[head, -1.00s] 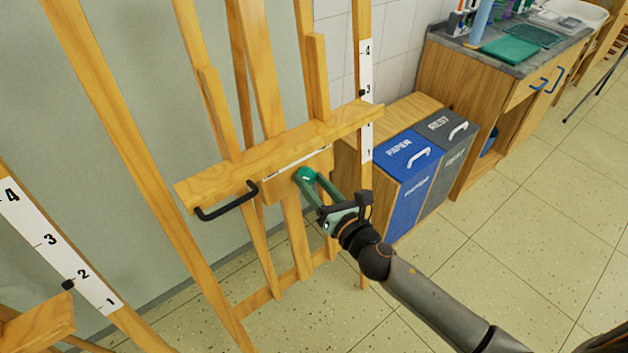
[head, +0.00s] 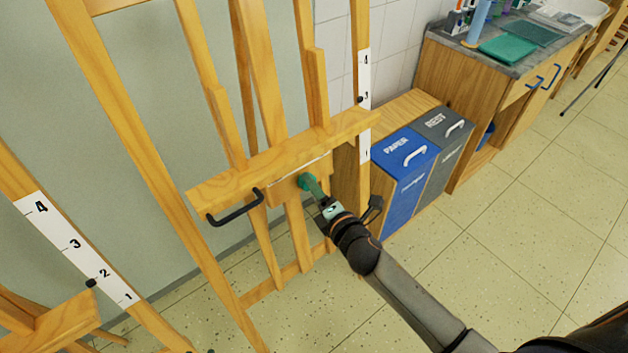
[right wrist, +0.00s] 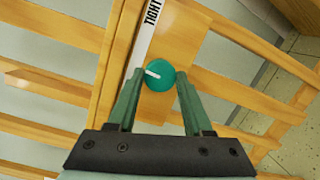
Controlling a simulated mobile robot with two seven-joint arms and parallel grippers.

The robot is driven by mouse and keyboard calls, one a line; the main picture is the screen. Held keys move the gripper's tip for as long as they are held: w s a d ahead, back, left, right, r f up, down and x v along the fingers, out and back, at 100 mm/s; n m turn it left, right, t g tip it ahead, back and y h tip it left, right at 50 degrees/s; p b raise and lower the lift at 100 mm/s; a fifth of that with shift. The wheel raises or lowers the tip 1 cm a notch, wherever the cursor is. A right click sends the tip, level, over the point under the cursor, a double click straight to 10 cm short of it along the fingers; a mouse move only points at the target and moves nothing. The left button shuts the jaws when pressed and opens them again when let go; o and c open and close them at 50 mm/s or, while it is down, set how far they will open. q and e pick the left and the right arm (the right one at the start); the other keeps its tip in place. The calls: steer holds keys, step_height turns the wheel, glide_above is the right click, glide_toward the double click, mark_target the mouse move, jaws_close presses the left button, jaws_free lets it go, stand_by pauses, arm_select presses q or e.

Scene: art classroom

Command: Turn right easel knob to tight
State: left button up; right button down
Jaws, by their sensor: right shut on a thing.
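The round teal knob (head: 307,182) sits on the wooden block under the easel's cross ledge (head: 290,155). The right wrist view shows the knob (right wrist: 160,76) with a white mark pointing left in the picture, towards a white strip. The word TIGHT (right wrist: 152,12) is printed on that strip, further up than where the mark points. My right gripper (head: 316,190) is shut on the knob, with one green finger on each side of it in the right wrist view (right wrist: 158,90). My left gripper does not show.
A black handle (head: 236,208) sticks out from the ledge left of the knob. Blue PAPER (head: 405,180) and grey REST (head: 447,150) bins stand at the right, near a cabinet (head: 470,80). Another easel (head: 75,245) is at the left.

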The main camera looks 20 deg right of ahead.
steer(key=shift+d+r+m+g+y+p, duration=0.1)
steer(key=shift+m+g+p, duration=0.45)
steer(key=shift+m, duration=1.1)
steer(key=shift+a+m+g+y+p, duration=0.1)
steer(key=shift+m+p, duration=0.75)
steer(key=shift+m, duration=0.75)
steer(key=shift+d+r+m+g+y+p, duration=0.1)
steer(key=shift+m+g+p, duration=0.45)
steer(key=shift+m, duration=1.1)
steer(key=shift+c, duration=1.6)
jaws_free()
steer(key=v, duration=1.2)
steer(key=shift+s, duration=0.25)
